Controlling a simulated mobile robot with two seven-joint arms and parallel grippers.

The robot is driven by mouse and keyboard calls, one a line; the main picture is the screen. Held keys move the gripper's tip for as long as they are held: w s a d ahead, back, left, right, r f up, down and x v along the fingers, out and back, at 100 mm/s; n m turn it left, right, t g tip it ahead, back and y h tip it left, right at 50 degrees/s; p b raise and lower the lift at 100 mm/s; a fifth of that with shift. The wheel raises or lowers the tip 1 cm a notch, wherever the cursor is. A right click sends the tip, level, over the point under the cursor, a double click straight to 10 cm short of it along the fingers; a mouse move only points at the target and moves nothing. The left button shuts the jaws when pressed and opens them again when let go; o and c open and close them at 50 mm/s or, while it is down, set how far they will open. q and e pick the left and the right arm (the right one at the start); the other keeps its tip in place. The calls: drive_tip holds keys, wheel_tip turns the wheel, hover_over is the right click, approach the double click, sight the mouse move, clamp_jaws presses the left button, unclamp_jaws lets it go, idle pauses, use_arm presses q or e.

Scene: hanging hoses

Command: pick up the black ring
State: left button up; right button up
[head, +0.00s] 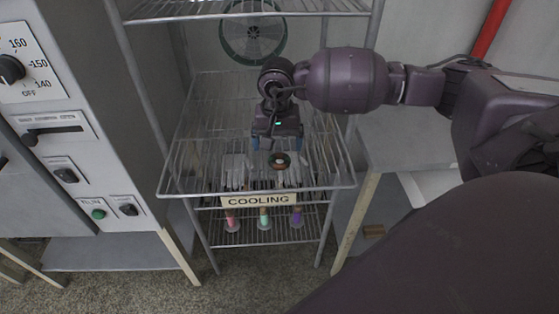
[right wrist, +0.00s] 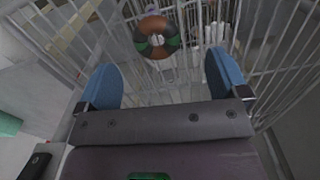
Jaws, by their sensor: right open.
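A small dark ring (head: 279,161) with some orange-brown on it is at the front middle of the upper wire shelf of the cooling rack. The exact height gap cannot be told. My left gripper is not in view.
The wire shelf (head: 195,130) has a raised front rim with a COOLING sign (head: 258,200). Pale items (head: 236,172) lie beside the ring. Pink, mint and purple items stand on the shelf below. A control cabinet (head: 95,130) is on the left; another wire shelf (head: 245,10) is above.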

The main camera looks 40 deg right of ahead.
sight(280, 157)
drive_tip(key=shift+s+d+f, duration=0.1)
drive_tip(key=shift+d+f, duration=0.05)
drive_tip(key=shift+f, duration=1.15)
drive_tip(key=shift+d+f, duration=0.1)
drive_tip(key=shift+f, duration=1.2)
drive_tip(key=c, duration=1)
